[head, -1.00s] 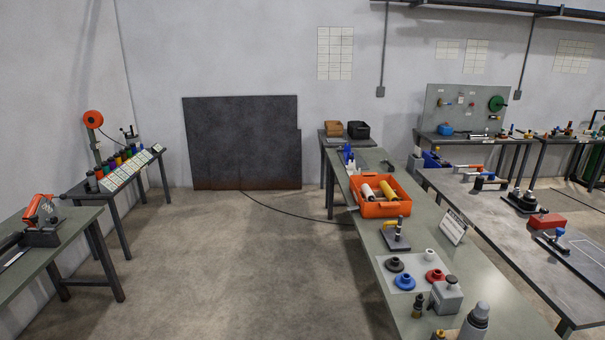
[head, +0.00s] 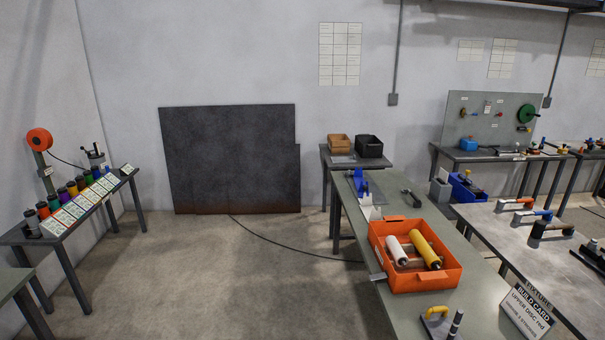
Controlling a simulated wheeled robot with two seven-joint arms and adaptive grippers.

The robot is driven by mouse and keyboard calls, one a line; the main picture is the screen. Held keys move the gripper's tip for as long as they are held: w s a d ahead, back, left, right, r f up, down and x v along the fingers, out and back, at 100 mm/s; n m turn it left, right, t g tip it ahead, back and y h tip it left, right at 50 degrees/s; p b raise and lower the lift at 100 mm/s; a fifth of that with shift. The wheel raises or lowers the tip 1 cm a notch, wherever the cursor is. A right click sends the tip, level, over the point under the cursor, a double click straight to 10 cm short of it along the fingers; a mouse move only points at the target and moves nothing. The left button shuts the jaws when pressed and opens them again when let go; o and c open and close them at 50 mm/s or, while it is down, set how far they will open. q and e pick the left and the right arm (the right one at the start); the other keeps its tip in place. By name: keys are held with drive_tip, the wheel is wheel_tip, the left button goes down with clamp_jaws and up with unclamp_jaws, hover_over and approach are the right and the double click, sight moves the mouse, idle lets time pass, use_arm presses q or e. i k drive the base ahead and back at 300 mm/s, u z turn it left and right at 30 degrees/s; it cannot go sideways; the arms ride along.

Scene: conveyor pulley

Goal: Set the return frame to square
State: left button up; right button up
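I cannot tell for certain which thing is the return frame. An orange crate (head: 447,279) stands on the long green-topped table at the right. In it lie a white roller (head: 396,250) and a yellow roller (head: 425,248), side by side and slanted, with pale bars and dark parts between and under them. Neither of my grippers is in view.
A blue tool (head: 358,183) and a dark wrench-like tool (head: 411,198) lie behind the crate. A grey bench (head: 535,243) with handled tools stands at right. A rack of coloured spools (head: 72,190) stands at left. The floor (head: 190,270) between is open, with a cable across it.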

sight(361, 179)
drive_tip(key=i, duration=3.75)
drive_tip(key=z, duration=1.2)
